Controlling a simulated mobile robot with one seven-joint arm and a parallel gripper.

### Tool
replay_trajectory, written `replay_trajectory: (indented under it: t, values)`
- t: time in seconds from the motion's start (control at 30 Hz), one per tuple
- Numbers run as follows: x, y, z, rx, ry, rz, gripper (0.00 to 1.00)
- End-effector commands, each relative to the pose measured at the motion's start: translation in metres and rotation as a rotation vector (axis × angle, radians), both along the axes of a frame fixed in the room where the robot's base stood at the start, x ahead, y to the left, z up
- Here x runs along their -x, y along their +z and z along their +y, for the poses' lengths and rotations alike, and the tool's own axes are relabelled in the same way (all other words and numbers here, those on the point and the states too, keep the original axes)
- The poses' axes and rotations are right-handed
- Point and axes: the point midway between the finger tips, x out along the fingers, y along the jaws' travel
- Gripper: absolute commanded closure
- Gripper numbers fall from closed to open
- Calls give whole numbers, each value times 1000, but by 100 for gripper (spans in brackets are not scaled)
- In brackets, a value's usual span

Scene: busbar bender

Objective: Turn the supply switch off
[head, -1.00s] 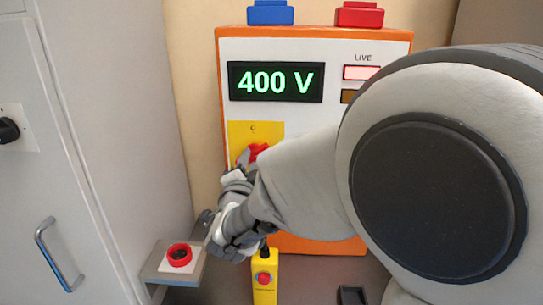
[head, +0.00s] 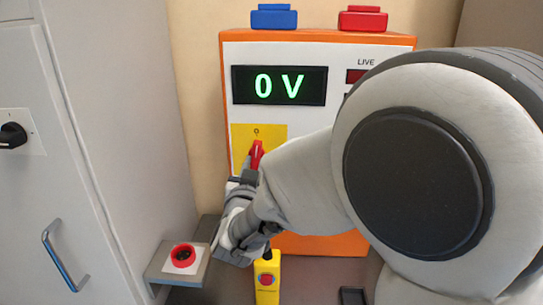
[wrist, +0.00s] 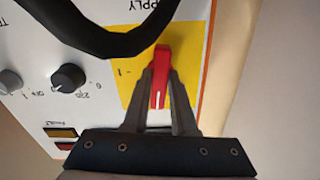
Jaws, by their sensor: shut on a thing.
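The supply switch is a red handle (head: 257,155) on a yellow plate (head: 270,131) on the front of the orange and white supply unit (head: 350,245). The handle now stands upright toward the "0" mark. The display (head: 279,86) reads 0 V. My gripper (head: 249,172) is at the handle, partly covered by my arm. In the wrist view, my gripper (wrist: 160,85) has its two fingers closed on either side of the red handle (wrist: 161,62), and the yellow plate (wrist: 127,75) shows behind it. The LIVE lamp (head: 356,77) looks dark red.
A grey cabinet (head: 130,130) with a black rotary switch (head: 12,135) and a bar handle (head: 62,258) stands at left. A red ring button (head: 183,257) sits on a small shelf. A yellow pendant (head: 266,287) stands below my gripper. Blue (head: 273,17) and red (head: 362,19) blocks top the unit.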

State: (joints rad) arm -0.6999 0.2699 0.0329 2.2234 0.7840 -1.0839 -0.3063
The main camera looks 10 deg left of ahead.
Motion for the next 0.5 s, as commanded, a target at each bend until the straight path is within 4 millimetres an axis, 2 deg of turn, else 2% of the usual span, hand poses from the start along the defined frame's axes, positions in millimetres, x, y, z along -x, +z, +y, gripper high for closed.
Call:
replay_trajectory:
  t: [0.2, 0.5]
  values:
    - [0, 1, 0, 101, 0, -8, 100]
    - [-1, 1, -1, 155, 0, -11, 100]
